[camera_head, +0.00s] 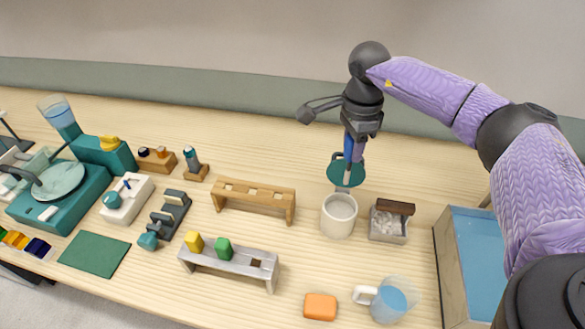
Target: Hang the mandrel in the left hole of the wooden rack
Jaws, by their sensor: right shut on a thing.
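My right gripper (354,135) comes in from the right and is shut on an upright thing with a blue-purple shaft (349,147), which I take to be the mandrel. A teal round disc (345,173) shows around its lower part; I cannot tell if the disc belongs to it. It is above and behind the white cup (339,216); its lower end is hard to make out. The wooden rack (254,202) stands to the left, with several holes along its top, and its left hole looks empty. My left gripper is not in view.
A grey rack (229,262) with yellow and green blocks stands in front of the wooden rack. A tray of clear pieces (388,227) is right of the cup. A mug (388,300) and orange block (320,306) are at the front. Table between rack and cup is clear.

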